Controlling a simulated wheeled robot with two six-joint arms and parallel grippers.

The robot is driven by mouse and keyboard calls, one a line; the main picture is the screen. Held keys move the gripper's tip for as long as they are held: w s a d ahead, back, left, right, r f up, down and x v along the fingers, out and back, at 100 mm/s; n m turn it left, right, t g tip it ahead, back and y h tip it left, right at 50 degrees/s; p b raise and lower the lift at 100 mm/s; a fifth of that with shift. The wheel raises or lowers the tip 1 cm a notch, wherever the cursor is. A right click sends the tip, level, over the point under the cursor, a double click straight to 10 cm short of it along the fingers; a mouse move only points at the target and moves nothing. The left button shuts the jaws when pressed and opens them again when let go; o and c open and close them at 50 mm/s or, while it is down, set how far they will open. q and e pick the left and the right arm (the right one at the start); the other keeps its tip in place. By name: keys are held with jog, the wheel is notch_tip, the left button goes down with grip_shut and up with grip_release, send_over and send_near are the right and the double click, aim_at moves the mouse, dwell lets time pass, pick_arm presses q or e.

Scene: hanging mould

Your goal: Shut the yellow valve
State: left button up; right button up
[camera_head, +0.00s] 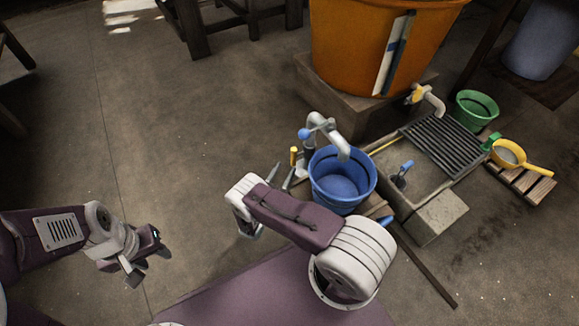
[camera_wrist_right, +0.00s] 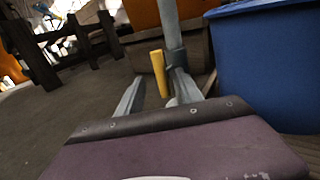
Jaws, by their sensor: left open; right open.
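A yellow valve handle (camera_head: 293,157) stands upright beside the grey pipe and tap above the blue bucket. In the right wrist view the yellow handle (camera_wrist_right: 160,73) stands beside the vertical pipe (camera_wrist_right: 171,30), ahead between my fingers as seen. My right gripper (camera_head: 281,176) is open and empty, just short of the handle; its fingers also show in the wrist view (camera_wrist_right: 157,92). Whether either finger touches the handle or pipe is unclear. A second yellow handle (camera_head: 418,95) is on the tap of the orange vat. My left gripper (camera_head: 149,264) is open and empty, far left over the floor.
The blue bucket (camera_head: 343,181) stands close right of my right gripper, under the grey spout (camera_head: 327,133). A blue knob (camera_head: 305,134) tops the pipe. A stone basin (camera_head: 437,215), dark grate (camera_head: 442,144) and orange vat (camera_head: 345,45) lie beyond. Floor at left is clear.

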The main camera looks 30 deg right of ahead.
aim_at(292, 157)
jog(key=shift+w, duration=0.1)
jog(key=b+x, duration=0.5)
jog(key=x, duration=0.3)
jog(key=shift+w+d+f, duration=0.1)
jog(key=shift+d+f, duration=0.05)
jog(key=shift+w+d+r, duration=0.2)
jog(key=shift+d, duration=0.05)
jog(key=shift+c, duration=0.3)
grip_shut()
